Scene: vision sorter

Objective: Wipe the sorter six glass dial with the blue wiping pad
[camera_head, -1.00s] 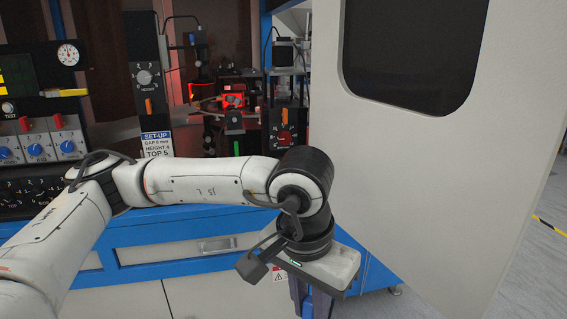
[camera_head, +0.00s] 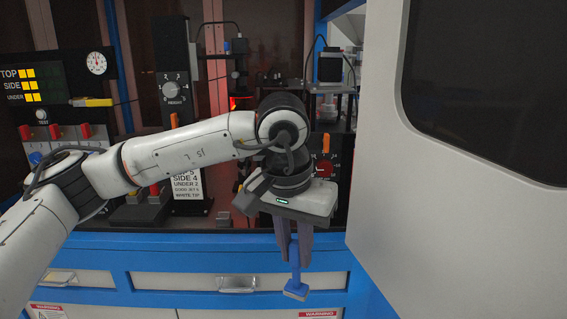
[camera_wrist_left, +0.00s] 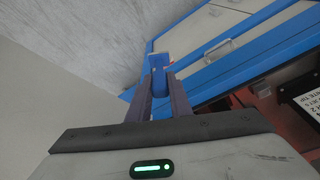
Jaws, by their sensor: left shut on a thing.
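My left gripper (camera_head: 293,240) points down in front of the blue machine bench and is shut on the blue wiping pad (camera_head: 296,290). The pad hangs below the fingertips by a blue stem, clear of the bench. In the left wrist view the left gripper (camera_wrist_left: 161,92) shows with the blue pad (camera_wrist_left: 159,62) between its finger ends. I cannot make out the glass dial for certain; my left arm and wrist cover much of the machine interior. My right gripper is not in view.
A large pale door (camera_head: 385,150) with a dark window stands open on the right, close to my wrist. A knob panel (camera_head: 325,168) is partly hidden behind the wrist. A height knob panel (camera_head: 174,92) and a round gauge (camera_head: 97,63) are at the left.

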